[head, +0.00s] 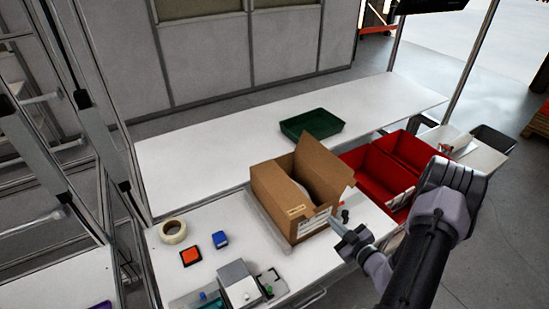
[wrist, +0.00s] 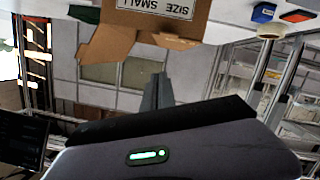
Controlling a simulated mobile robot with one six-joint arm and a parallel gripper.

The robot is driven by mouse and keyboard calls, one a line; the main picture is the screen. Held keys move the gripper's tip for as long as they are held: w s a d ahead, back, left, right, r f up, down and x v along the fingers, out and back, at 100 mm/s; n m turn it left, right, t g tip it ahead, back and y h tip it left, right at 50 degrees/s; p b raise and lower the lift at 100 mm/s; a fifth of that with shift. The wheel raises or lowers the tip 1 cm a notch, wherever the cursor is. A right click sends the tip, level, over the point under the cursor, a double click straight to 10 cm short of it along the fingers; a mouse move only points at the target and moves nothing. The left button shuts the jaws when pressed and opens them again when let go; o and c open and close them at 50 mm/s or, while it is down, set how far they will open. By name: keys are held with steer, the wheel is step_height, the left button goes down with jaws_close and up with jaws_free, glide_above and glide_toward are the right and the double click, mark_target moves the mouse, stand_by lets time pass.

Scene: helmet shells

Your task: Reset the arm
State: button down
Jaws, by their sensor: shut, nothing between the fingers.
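My arm reaches in from the right of the head view. My gripper (head: 336,225) is just in front of the cardboard box's right side, above the white table. Its fingers are shut with nothing between them; they also show together in the middle of the wrist view (wrist: 158,90). The open cardboard box (head: 275,196) stands on the table with its flaps up. In the wrist view the box (wrist: 110,38) hangs at the top, with a label reading "SIZE SMALL". I cannot tell from these views whether the gripper touches the box.
Red bins (head: 375,172) stand right of the box, close to my arm. A green tray (head: 312,124) lies on the rear table. A tape roll (head: 173,232), an orange block (head: 191,257), a blue block (head: 220,239) and a grey device (head: 238,284) occupy the front left.

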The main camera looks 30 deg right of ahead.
steer(key=w+a+r+n+g+y+b, duration=0.2)
steer(key=a+r+n+g+y+b, duration=0.3)
steer(key=a+n, duration=0.85)
steer(key=w+a+r+n+g+y+b, duration=0.15)
steer(key=a+r+n+y+b, duration=0.35)
steer(key=a+n, duration=0.8)
steer(key=s+a+f+n+g+h+b, duration=0.2)
steer(key=s+a+n+g+b, duration=0.6)
steer(key=n, duration=1)
steer(key=s+n+t+h+b, duration=0.5)
steer(key=s+n, duration=0.5)
steer(key=n, duration=0.9)
steer(key=shift+s+d+f, duration=0.2)
steer(key=shift+d+f, duration=0.1)
steer(key=shift+f, duration=0.15)
